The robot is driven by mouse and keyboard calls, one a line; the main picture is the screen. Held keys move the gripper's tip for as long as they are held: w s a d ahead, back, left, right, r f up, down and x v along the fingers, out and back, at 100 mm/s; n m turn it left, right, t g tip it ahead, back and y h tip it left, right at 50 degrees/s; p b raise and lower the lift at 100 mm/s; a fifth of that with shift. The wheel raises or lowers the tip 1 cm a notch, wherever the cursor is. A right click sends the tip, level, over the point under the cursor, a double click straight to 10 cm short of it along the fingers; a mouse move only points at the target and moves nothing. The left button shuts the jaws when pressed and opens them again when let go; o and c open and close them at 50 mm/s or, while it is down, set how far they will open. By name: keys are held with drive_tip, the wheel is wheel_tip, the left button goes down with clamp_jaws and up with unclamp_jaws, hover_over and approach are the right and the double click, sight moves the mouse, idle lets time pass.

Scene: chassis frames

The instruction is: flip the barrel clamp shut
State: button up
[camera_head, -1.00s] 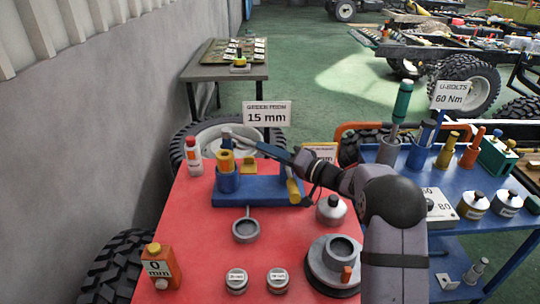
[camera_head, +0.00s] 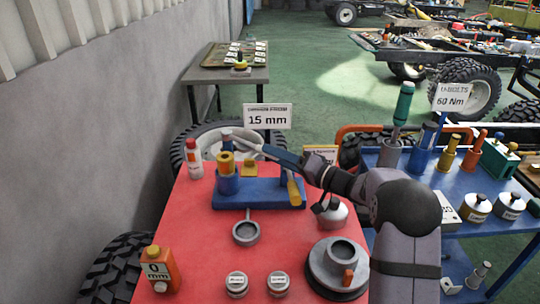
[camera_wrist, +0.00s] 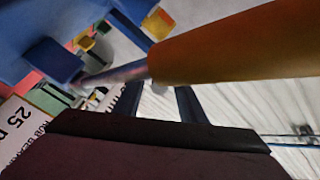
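A yellow handle (camera_head: 294,191) stands nearly upright at the base's right end. In the wrist view an orange-yellow handle (camera_wrist: 235,48) with a grey rod crosses close in front of the lens. My gripper (camera_head: 270,151) reaches left over the base, above the yellow handle. Its two blue fingers (camera_wrist: 158,102) show apart, partly behind the handle; contact with the handle cannot be told.
A red-capped bottle (camera_head: 193,160) stands left of the clamp. A grey ring with a stem (camera_head: 246,233) lies in front. A silver pot (camera_head: 331,214) and a round grey fixture (camera_head: 337,268) stand to the right. The red table's (camera_head: 196,240) left-centre is clear.

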drive_tip(key=shift+b+v, duration=0.55)
drive_tip(key=shift+v, duration=1.85)
drive_tip(key=shift+r, duration=0.1)
drive_tip(key=c, duration=0.8)
drive_tip(key=shift+w+d+r, duration=0.1)
drive_tip(key=shift+w+d, duration=0.05)
drive_tip(key=shift+w, duration=0.05)
clamp_jaws()
drive_tip(key=w+d+r+m+g+y+p, duration=0.1)
drive_tip(key=w+d+g+p, duration=0.2)
drive_tip(key=d, duration=0.6)
drive_tip(key=shift+w+d+m+g+y, duration=0.3)
drive_tip(key=shift+w+m+g, duration=0.1)
drive_tip(key=shift+w+g, duration=0.1)
